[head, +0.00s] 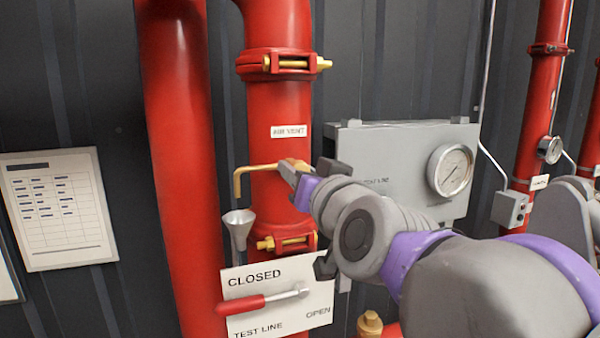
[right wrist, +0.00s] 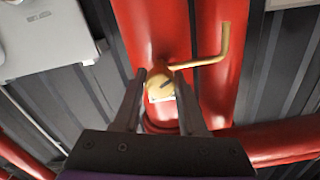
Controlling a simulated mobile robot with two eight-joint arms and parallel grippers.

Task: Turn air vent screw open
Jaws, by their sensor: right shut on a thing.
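The air vent is a brass fitting with a bent brass tube (head: 257,169) on the red pipe, below a white "AIR VENT" label (head: 289,131). In the right wrist view the brass fitting (right wrist: 159,84) shows a dark slot, and the bent tube (right wrist: 216,55) runs off to the right. My right gripper (head: 292,175) reaches in from the right and is shut on the air vent screw, with one finger on each side in the right wrist view. The grip hides the screw itself. My left gripper is not in view.
A grey box (head: 400,150) with a round gauge (head: 450,170) is close to the right of my gripper. A grey funnel (head: 239,226) sits below the tube's end. A "CLOSED/OPEN TEST LINE" plate (head: 262,277) with a red lever (head: 240,305) is lower down.

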